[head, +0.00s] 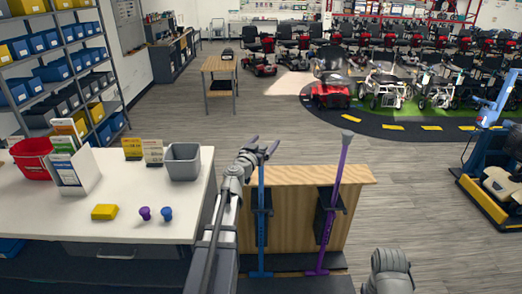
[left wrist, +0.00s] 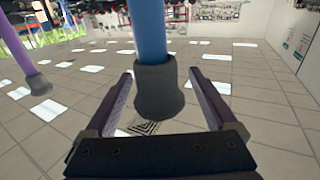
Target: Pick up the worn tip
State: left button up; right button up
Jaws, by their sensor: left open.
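A blue cane (head: 262,215) and a purple cane (head: 331,212) stand upside down in a wooden stand, handles low. The blue cane's dark grey rubber tip (left wrist: 158,92) shows in the left wrist view between my open left fingers, with gaps at both sides. My left gripper (head: 262,149) is at the top of the blue cane and hides much of that tip in the head view. The purple cane's grey tip (head: 347,133) is free, to the right; it also shows in the left wrist view (left wrist: 39,84). I cannot tell wear on either tip.
The wooden stand (head: 295,176) is right of a white counter (head: 100,212).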

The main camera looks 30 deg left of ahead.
pick_arm(q)
jog(key=shift+s, duration=0.1)
jog(key=c, duration=1.4)
jog(key=shift+r, duration=0.1)
jog(key=shift+c, duration=0.2)
